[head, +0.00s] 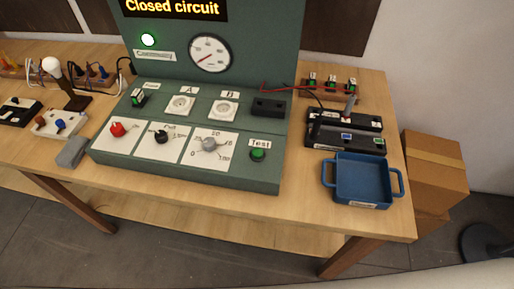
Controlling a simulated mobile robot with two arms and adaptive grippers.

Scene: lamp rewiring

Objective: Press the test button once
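The green test button (258,154) sits at the front right of the sloping green test panel (235,178), just below a label reading "Test". Nothing covers the button. A red knob (118,129), a black knob (161,136) and a grey knob (209,144) stand in a row left of the button. Neither of my grippers shows in this view.
A blue two-handled tray (343,203) stands at the table's right front, near black boxes (345,142). A grey block (72,152) lies left of the panel. A bulb (52,66) stands at the left. Cardboard boxes (434,165) are right of the table.

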